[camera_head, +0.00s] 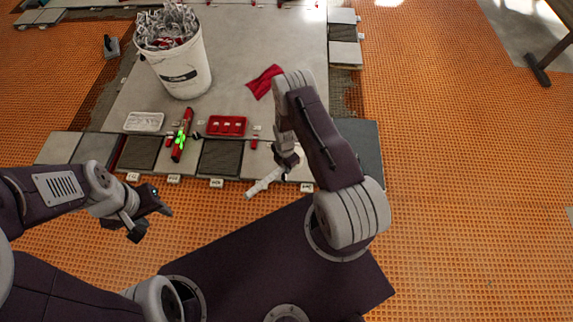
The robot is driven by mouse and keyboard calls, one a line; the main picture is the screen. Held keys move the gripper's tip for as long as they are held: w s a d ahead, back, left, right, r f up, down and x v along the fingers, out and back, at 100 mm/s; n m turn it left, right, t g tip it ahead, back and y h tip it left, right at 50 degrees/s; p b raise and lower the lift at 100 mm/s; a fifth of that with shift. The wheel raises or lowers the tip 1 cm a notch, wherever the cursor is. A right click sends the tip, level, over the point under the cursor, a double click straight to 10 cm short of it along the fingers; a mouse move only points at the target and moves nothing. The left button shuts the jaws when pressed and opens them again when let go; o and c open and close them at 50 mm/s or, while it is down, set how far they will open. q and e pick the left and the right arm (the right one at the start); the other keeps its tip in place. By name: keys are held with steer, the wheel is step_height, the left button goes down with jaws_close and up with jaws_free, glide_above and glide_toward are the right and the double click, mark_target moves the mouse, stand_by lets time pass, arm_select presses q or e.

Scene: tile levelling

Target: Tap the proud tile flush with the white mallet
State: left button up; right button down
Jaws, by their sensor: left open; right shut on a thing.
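The white mallet (264,183) is in my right gripper (287,166), over the front edge of the tile row. Its pale shaft slants down to the left from the jaws. The jaws and arm hide part of it, and I cannot tell whether it touches a tile. Dark tiles (220,160) and (139,153) lie in the front row, with pale tiles between and beside them. I cannot tell from this view which tile stands proud. My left gripper (151,219) is open and empty, in front of the row at the left.
A white bucket (187,75) full of grey clips stands at the back left. A red tray (227,126), a white tray (144,121), a red and green tool (182,135) and a red cloth (262,82) lie on the large slabs. Orange matting (450,200) is clear at right.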

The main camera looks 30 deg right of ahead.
steer(key=shift+f+b, duration=3.65)
steer(key=shift+f, duration=0.9)
step_height(320, 180, up, 6)
steer(key=p, duration=0.5)
steer(key=shift+r+p, duration=0.15)
steer(key=shift+p, duration=0.25)
steer(key=shift+f, duration=0.25)
